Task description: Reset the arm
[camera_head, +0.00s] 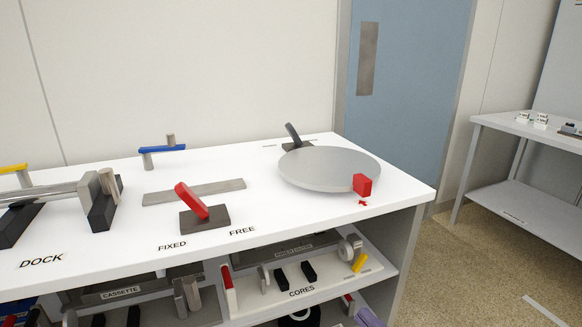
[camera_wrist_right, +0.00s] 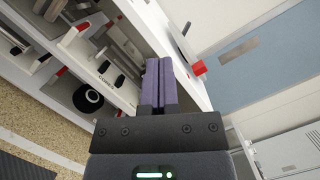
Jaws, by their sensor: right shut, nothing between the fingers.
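My right gripper (camera_wrist_right: 160,84) shows in the right wrist view, its two purple fingers shut together with nothing between them. In the head view only a purple part of it (camera_head: 369,318) shows at the bottom edge, low in front of the shelving. It is apart from the white bench top (camera_head: 300,215). My left gripper is in neither view.
A grey disc (camera_head: 325,168) with a red block (camera_head: 362,185) sits at the bench's right end. A red lever (camera_head: 192,201) stands near the FIXED and FREE labels. Shelves below hold cores (camera_head: 309,270). Floor is clear at right (camera_head: 480,260).

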